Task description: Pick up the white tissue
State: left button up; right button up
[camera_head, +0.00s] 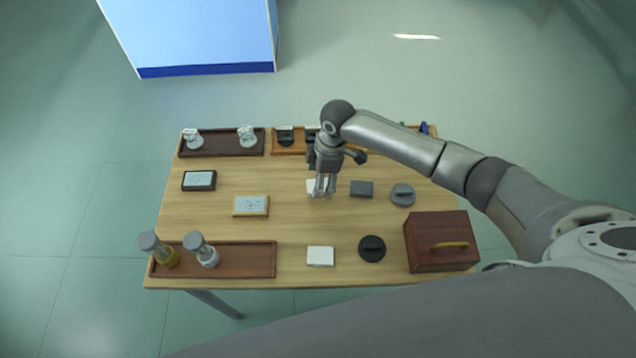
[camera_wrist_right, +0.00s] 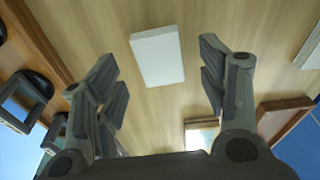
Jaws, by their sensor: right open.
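A flat white rectangular piece (camera_head: 310,186), which looks like the white tissue, lies on the wooden table, partly hidden behind my right gripper (camera_head: 323,187). In the right wrist view the white piece (camera_wrist_right: 158,56) lies flat on the wood, beyond the open fingers and roughly between them. My right gripper (camera_wrist_right: 162,75) is open and empty, pointing down above the table; no contact with the white piece shows. A second white flat block (camera_head: 320,256) lies near the table's front edge. My left gripper is not in view.
A grey block (camera_head: 361,188) and a grey round piece (camera_head: 402,195) lie to the right. A wood-framed panel (camera_head: 251,206) lies to the left. A red-brown box (camera_head: 441,241) stands front right, beside a black disc (camera_head: 372,248). Trays with glassware line the left side.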

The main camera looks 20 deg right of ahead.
jog(key=shift+a+f, duration=0.1)
jog(key=shift+f, duration=0.9)
jog(key=shift+c, duration=0.7)
jog(key=c, duration=0.5)
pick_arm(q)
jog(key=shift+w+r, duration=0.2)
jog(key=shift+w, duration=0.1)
pick_arm(e)
jog(key=shift+c, duration=1.1)
jog(key=shift+r, duration=0.1)
jog(key=shift+w+r, duration=0.1)
jog(key=shift+r, duration=0.4)
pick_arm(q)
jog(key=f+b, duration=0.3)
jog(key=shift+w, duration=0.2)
pick_arm(e)
jog(key=s+a+r, duration=0.4)
jog(key=s+r, duration=0.7)
jog(key=s, duration=0.2)
jog(key=shift+s+a+r, duration=0.15)
jog(key=shift+s+r, duration=0.1)
jog(key=shift+r, duration=0.15)
